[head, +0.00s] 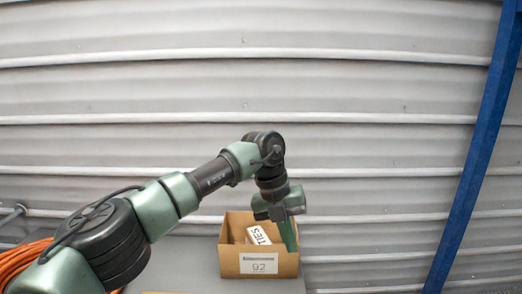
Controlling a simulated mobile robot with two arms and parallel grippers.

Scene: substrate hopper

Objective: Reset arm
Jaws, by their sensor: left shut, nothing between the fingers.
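My left arm comes in from the lower left and bends down at the wrist. My left gripper (290,238) points downward at the right part of an open cardboard box (259,266). Its green fingers are shut and hold nothing. They overlap the box's right side in the head view, and I cannot tell whether they are inside it or touch it. My right gripper is not in view.
Orange cable (22,262) lies at the lower left. A corrugated metal wall (380,100) and a slanted blue post (478,150) stand behind.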

